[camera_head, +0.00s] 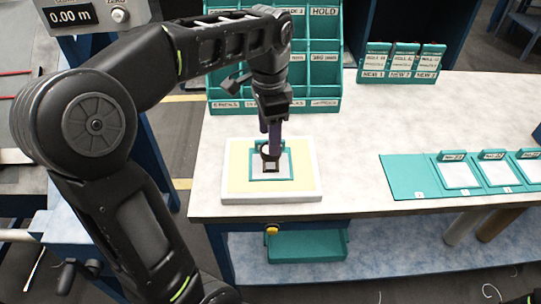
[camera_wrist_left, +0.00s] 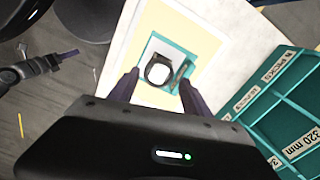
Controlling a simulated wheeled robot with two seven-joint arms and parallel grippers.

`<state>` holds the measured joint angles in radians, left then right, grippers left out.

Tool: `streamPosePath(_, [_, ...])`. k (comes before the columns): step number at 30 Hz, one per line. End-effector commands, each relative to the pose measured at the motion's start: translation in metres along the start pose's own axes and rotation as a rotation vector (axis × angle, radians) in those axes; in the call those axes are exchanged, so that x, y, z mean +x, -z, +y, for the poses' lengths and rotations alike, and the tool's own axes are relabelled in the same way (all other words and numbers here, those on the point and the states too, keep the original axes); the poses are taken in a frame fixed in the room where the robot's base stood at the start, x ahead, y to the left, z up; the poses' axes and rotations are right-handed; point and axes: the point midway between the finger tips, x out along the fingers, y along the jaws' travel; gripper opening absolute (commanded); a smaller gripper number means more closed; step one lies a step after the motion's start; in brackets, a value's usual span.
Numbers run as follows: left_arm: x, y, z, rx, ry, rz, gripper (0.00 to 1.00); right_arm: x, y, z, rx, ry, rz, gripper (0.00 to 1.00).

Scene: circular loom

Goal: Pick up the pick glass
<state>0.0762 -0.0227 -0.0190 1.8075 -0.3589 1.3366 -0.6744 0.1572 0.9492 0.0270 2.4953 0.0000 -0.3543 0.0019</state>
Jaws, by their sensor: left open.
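The pick glass (camera_wrist_left: 158,70) is a small black ring-shaped magnifier with a bright lens. It stands on a white card with a teal frame (camera_wrist_left: 148,47), on a cream-and-white board. In the head view the pick glass (camera_head: 270,166) is partly hidden by my gripper. My left gripper (camera_head: 270,146) points down just above it. In the left wrist view the two dark fingers of my left gripper (camera_wrist_left: 158,82) are apart, one on either side of the pick glass. I cannot tell how far above the card the fingertips are. My right gripper is not in view.
A teal compartment rack (camera_head: 325,75) stands behind the board. A teal mat with white cards (camera_head: 405,180) lies to the right, and a small teal holder (camera_head: 400,62) stands at the back. The pale tabletop (camera_head: 360,120) between them is clear.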

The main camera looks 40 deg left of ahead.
Motion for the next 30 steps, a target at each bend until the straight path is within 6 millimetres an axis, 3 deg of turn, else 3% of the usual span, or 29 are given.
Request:
streamPosePath(8, [0.024, 0.0, 0.0, 0.0, -0.001, -0.002, 0.57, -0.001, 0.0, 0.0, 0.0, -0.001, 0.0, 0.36])
streamPosePath(20, [0.032, -0.001, 0.001, 0.0, -0.002, -0.003, 0.57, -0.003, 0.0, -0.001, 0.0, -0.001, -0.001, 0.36])
streamPosePath(30, [0.075, -0.001, 0.002, -0.001, -0.003, -0.002, 0.57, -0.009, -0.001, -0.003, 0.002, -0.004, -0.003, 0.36])
